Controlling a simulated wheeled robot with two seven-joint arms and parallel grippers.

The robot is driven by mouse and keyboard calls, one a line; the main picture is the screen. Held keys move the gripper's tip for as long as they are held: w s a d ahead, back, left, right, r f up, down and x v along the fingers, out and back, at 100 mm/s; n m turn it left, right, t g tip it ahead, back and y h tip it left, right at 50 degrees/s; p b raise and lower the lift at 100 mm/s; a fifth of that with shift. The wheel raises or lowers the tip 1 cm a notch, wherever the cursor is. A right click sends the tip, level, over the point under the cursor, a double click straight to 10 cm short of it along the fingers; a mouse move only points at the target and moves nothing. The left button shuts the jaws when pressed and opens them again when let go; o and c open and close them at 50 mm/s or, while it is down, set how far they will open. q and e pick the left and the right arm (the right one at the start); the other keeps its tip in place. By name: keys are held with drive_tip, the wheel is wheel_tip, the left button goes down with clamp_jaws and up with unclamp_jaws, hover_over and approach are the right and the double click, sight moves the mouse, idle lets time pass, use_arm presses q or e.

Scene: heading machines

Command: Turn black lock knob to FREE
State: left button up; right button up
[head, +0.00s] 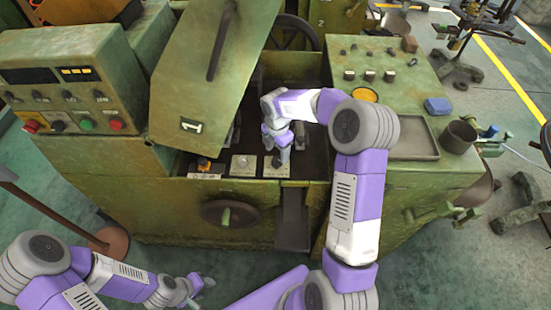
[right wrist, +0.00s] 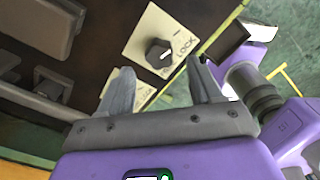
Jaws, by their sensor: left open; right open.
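The black lock knob (right wrist: 158,52) sits on a cream plate (right wrist: 144,32) marked LOCK in the right wrist view. Its pointer direction is too small to tell. My right gripper (right wrist: 160,72) is open, with its fingertips apart on either side just below the knob in the picture, and nothing between them. In the head view my right gripper (head: 279,156) hangs inside the machine's open housing, over the rightmost plate (head: 272,171), and hides most of its knob. My left gripper (head: 205,283) is open and empty in front of the machine, low in the head view.
The raised green cover (head: 205,80) stands left of my right arm. A plate with an orange knob (head: 205,166) and another plate (head: 243,166) lie left of my right gripper. A handwheel (head: 230,213) juts from the front. A control box (head: 70,85) stands left.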

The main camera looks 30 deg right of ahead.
sight(277, 159)
wheel_tip(277, 159, down, 5)
drive_tip(key=shift+f+b, duration=0.1)
drive_tip(key=shift+b, duration=0.45)
drive_tip(key=c, duration=1)
drive_tip(key=shift+c, duration=0.2)
